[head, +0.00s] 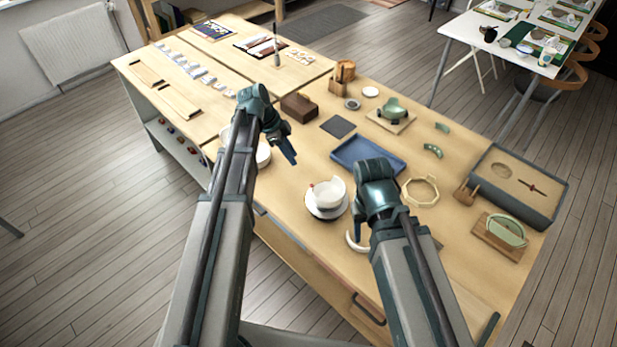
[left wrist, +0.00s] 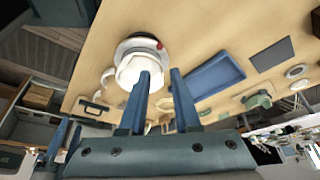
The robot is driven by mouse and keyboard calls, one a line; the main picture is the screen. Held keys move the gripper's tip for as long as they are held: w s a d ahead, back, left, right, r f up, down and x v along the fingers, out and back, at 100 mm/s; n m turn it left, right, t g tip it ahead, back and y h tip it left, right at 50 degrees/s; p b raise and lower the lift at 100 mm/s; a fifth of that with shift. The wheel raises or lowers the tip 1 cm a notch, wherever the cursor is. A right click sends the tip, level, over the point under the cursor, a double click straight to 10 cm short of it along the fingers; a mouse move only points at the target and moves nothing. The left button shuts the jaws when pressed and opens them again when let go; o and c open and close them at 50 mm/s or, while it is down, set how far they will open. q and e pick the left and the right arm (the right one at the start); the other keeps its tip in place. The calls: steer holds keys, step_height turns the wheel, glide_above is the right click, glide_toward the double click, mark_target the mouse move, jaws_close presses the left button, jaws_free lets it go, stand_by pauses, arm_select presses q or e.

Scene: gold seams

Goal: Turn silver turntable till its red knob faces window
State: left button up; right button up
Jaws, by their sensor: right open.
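The silver turntable (head: 326,213) stands on the wooden bench near its front edge, with a white bowl (head: 329,193) on it. Its small red knob (left wrist: 160,44) shows at the rim in the left wrist view, on the right side of the bowl there. My left gripper (head: 289,154) is open and empty, above the bench behind and left of the turntable in the head view. Its two fingers (left wrist: 161,88) are apart in the left wrist view. My right gripper (head: 359,228) is just right of the turntable, apart from the bowl; its fingers are partly hidden by its arm.
A blue tray (head: 346,163) lies behind the turntable. A white curved piece (head: 353,243) lies beside my right gripper. White plates (head: 263,158) are partly hidden by my left arm. A radiator (head: 72,45) stands at the back left wall; no window shows clearly.

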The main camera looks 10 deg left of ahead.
mark_target(311, 185)
arm_select(q)
steer(key=shift+f, duration=0.15)
arm_select(e)
steer(key=shift+f, duration=0.15)
arm_select(q)
steer(key=b+x, duration=1.3)
steer(key=shift+d+f, duration=0.15)
steer(key=shift+f, duration=0.15)
arm_select(e)
step_height(311, 185, down, 13)
steer(key=shift+r, duration=0.2)
arm_select(q)
jaws_close()
